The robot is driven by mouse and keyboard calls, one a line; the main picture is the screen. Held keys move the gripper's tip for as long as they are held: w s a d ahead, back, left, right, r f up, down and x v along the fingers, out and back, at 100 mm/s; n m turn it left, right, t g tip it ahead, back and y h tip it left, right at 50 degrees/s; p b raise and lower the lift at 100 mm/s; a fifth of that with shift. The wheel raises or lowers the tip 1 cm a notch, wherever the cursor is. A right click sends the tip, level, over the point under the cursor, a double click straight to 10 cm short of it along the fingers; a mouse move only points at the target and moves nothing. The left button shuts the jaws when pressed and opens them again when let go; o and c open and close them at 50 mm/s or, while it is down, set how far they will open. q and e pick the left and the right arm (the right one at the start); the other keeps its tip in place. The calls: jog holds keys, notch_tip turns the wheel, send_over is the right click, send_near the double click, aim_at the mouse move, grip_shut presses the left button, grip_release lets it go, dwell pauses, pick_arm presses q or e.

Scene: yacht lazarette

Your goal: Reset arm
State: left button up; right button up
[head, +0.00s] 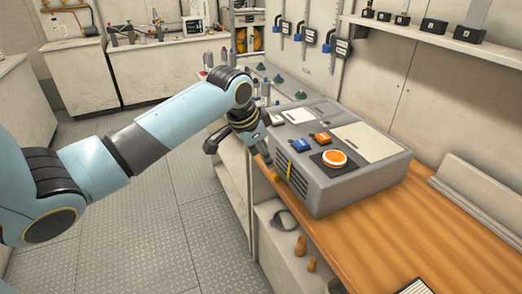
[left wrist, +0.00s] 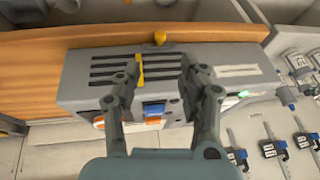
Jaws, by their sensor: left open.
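A grey machine box (head: 345,190) sits on the wooden counter, with slots in its near side. A yellow bar (head: 290,170) crosses the slots, and a small yellow knob (head: 275,177) is by that side. On top are a round orange button (head: 334,158), a blue switch (head: 302,145) and an orange switch (head: 321,138). My left gripper (head: 262,152) is by the box's near left corner. In the left wrist view its fingers (left wrist: 160,75) are apart, with the yellow bar (left wrist: 140,70) seen between them, near the left finger. I cannot tell whether they touch the box. My right gripper is not in view.
The wooden counter (head: 400,235) has free room in front of the box. Several bottles stand behind my left wrist. Switches with blue handles (head: 308,37) hang on the wall. Open metal floor (head: 140,220) lies left.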

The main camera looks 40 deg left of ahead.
pick_arm(q)
jog(key=shift+s+r, duration=0.25)
jog(key=shift+r, duration=0.3)
jog(key=s+d+f+n+g+b, duration=0.1)
jog(key=s+f+b, duration=0.2)
jog(key=s+f, duration=0.65)
jog(key=s+d+f+g+b, duration=0.15)
jog(key=s+f+b, duration=0.3)
jog(key=f, duration=0.95)
jog(key=s+d+f+n+g+b, duration=0.1)
jog(key=s+f+g+b, duration=0.15)
jog(key=s+f, duration=0.7)
jog(key=s+d+f+n+b, duration=0.1)
jog(key=s+d+f+b, duration=0.1)
jog(key=s+f, duration=0.8)
jog(key=s+d+f+t+b, duration=0.1)
jog(key=s+d+f+b, duration=0.1)
jog(key=s+f, duration=0.9)
jog(key=shift+s+n+y, duration=0.4)
jog(key=shift+s, duration=0.2)
jog(key=shift+f+b, duration=0.1)
jog(key=shift+b, duration=0.2)
